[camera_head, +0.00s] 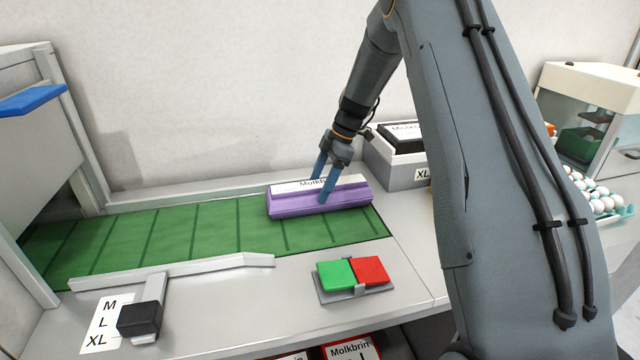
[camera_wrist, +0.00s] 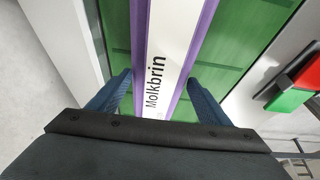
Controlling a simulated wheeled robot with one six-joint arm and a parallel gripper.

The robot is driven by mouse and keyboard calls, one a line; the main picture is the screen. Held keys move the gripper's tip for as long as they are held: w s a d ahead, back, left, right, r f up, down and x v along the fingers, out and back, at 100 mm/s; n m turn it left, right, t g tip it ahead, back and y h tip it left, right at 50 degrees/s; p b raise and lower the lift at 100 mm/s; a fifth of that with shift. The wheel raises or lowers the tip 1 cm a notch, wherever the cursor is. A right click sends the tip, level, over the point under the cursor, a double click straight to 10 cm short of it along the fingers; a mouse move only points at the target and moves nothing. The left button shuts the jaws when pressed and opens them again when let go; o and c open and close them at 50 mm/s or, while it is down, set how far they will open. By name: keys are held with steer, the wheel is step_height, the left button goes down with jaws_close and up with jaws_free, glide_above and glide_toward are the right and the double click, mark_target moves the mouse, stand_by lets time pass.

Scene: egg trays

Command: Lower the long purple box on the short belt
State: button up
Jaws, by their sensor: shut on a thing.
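The long purple box (camera_head: 290,205) has a white top label reading "Molkbrin". In the wrist view the box (camera_wrist: 178,50) runs away between the two fingers (camera_wrist: 158,95), with the green belt (camera_wrist: 240,40) below on both sides.
A green and red button panel (camera_head: 352,272) stands in front of the belt. A low grey guide rail (camera_head: 180,268) and a black slider knob (camera_head: 140,318) with M, L, XL marks are at front left. A grey XL bin (camera_head: 395,172) stands behind right, white eggs (camera_head: 600,195) farther right.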

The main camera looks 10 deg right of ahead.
steer(key=o, duration=1.7)
steer(key=shift+o, duration=0.5)
steer(key=shift+f, duration=0.1)
steer(key=shift+b+v, duration=1.15)
steer(key=shift+v, duration=2.85)
